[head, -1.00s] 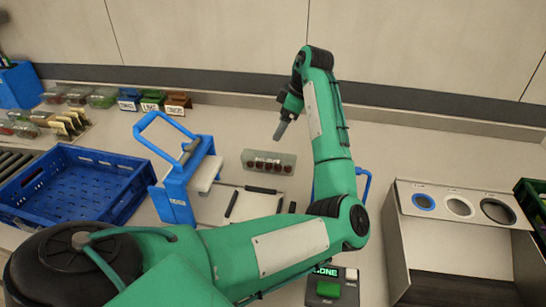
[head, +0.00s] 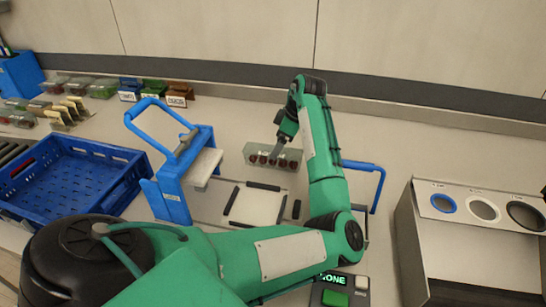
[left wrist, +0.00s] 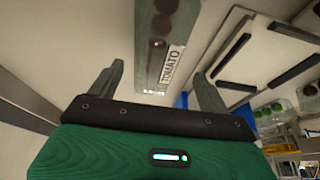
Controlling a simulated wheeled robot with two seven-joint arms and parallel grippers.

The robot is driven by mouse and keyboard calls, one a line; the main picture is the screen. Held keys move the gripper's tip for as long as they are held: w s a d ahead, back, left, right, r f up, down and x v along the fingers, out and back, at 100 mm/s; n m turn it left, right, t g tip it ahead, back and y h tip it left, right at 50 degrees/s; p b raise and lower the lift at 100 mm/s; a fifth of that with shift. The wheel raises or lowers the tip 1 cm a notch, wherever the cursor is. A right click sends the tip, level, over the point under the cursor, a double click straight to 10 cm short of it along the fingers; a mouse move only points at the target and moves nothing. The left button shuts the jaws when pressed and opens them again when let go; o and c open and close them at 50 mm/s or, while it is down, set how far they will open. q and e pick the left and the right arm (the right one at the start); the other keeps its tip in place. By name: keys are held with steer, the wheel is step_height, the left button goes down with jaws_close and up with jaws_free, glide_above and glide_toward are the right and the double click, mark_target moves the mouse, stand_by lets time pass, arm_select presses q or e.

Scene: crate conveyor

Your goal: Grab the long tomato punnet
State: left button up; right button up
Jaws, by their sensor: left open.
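The long tomato punnet (head: 258,156) is a clear tray with several dark red tomatoes in a row, lying on the counter behind the white plate. In the left wrist view the punnet (left wrist: 165,30), with its TOMATO label, lies ahead between the two fingers. My left gripper (head: 277,152) is just above the punnet in the head view, its fingers overlapping it. In the left wrist view my left gripper (left wrist: 160,80) is open and empty, one finger on each side of the punnet's near end. My right gripper is not in view.
A blue-framed device (head: 178,180) with a handle stands left of the punnet, beside a white plate (head: 256,207) with black bars. A blue crate (head: 130,187) is at left. A grey box with round holes (head: 420,245) stands at right. Several other punnets (head: 103,88) line the back left.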

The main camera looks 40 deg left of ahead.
mark_target(271, 150)
arm_select(q)
steer(key=shift+s+a+f, duration=0.1)
steer(key=shift+a+f, duration=0.15)
steer(key=shift+f, duration=0.25)
steer(key=x, duration=0.2)
steer(key=p+x, duration=0.1)
steer(key=x, duration=0.1)
steer(key=shift+a+f, duration=0.25)
steer(key=shift+a, duration=0.3)
steer(key=shift+c, duration=0.9)
steer(key=c, duration=0.9)
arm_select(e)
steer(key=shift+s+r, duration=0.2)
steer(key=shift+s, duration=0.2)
